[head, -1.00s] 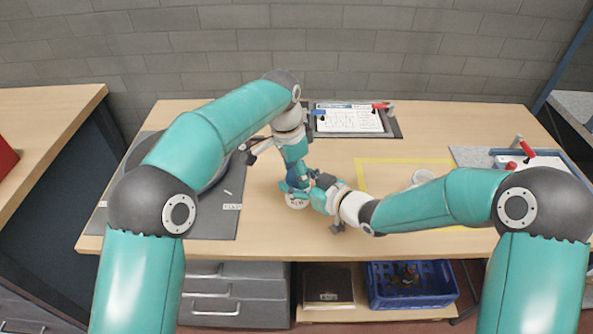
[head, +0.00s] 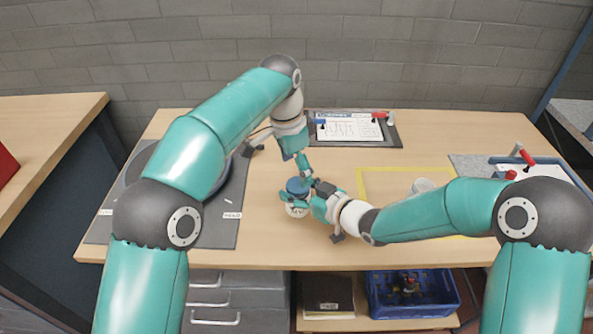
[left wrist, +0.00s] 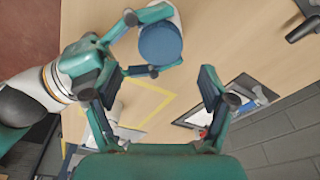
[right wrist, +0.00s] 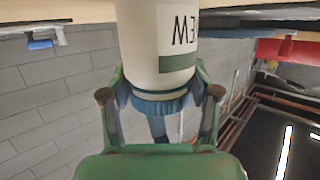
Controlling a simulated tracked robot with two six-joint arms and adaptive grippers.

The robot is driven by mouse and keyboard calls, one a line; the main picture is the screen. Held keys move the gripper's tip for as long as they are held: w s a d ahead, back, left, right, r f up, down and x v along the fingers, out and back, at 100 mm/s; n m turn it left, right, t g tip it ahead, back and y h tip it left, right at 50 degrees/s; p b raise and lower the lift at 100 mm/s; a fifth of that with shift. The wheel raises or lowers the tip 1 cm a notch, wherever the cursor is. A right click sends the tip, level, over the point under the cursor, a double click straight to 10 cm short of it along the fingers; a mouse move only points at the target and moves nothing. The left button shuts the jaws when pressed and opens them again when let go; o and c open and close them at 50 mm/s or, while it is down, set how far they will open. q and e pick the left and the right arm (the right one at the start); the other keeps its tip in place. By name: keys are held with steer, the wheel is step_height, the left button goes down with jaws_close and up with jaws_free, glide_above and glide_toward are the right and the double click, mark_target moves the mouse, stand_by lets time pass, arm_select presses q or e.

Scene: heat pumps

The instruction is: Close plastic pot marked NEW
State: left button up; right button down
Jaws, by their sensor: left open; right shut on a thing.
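The white plastic pot marked NEW (head: 297,211) stands upright near the middle front of the table. Its blue lid (head: 297,186) sits on top; how tight it is cannot be told. In the right wrist view the pot (right wrist: 158,30) appears upside down, with a blue band (right wrist: 162,104) at the lid end. My right gripper (head: 302,199) is shut on the pot, its fingers on either side. My left gripper (head: 303,166) is open and empty, above and behind the lid. In the left wrist view the lid (left wrist: 160,44) lies beyond the open left fingers (left wrist: 155,105), apart from them.
A yellow taped area (head: 375,169) with a white round item (head: 423,185) is to the right. A grey mat (head: 227,222) lies left; a blue tray (head: 541,168) stands right. A blue crate (head: 411,307) is below the table.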

arm_select(q)
steer(key=o, duration=0.3)
steer(key=shift+s+a+r, duration=0.1)
steer(key=shift+a+r, duration=0.05)
steer(key=shift+r, duration=1.05)
steer(key=shift+s+a+r, duration=0.1)
steer(key=shift+a+r, duration=0.1)
steer(key=shift+r, duration=1)
steer(key=shift+s+a+r, duration=0.1)
steer(key=shift+a+r, duration=0.05)
steer(key=shift+r, duration=1.05)
arm_select(e)
steer(key=shift+c, duration=0.9)
jaws_free()
